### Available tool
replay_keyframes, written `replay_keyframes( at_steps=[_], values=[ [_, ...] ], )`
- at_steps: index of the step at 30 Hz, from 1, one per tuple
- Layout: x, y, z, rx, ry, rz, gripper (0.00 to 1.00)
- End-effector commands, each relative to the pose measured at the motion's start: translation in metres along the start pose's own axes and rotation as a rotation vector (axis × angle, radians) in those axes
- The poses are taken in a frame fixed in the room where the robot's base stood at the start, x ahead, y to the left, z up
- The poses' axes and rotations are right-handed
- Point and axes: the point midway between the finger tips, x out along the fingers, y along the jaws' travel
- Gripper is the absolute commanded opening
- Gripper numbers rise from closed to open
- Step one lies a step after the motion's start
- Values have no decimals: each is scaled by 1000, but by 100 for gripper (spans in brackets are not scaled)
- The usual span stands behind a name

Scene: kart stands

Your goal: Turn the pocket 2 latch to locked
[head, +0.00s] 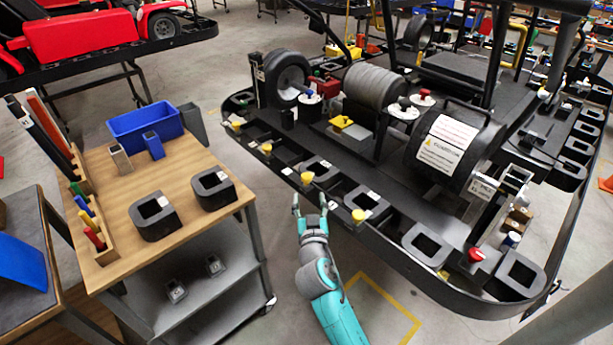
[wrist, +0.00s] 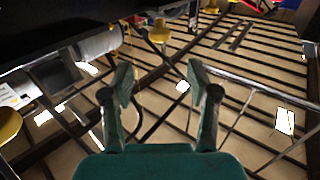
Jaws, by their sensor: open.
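A row of pocket latches with yellow knobs runs along the near rail of the black kart stand (head: 330,201). One yellow knob (head: 307,178) is just beyond my gripper (head: 310,204), and another yellow knob (head: 358,215) is to its right. I cannot tell which one is the pocket 2 latch, or read any locked mark. In the wrist view my gripper (wrist: 162,86) is open with nothing between the fingers. A yellow knob (wrist: 8,124) is cut off at the left edge, and another yellow piece (wrist: 160,32) is at the top.
A wooden-topped cart (head: 180,183) stands left, holding a blue bin (head: 145,127) and two black blocks (head: 153,215). A red knob (head: 475,254) and a black drum (head: 455,150) are on the stand to the right. Open floor lies between cart and stand.

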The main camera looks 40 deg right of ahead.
Motion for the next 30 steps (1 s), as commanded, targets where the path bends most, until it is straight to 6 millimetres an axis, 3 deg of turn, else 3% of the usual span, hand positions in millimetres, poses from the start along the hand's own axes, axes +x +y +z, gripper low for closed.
replay_keyframes(
  at_steps=[18, 30],
  values=[
    [90, 0, 0, 0, -1, 1, 59],
    [106, 0, 0, 0, 0, -2, 59]
  ],
)
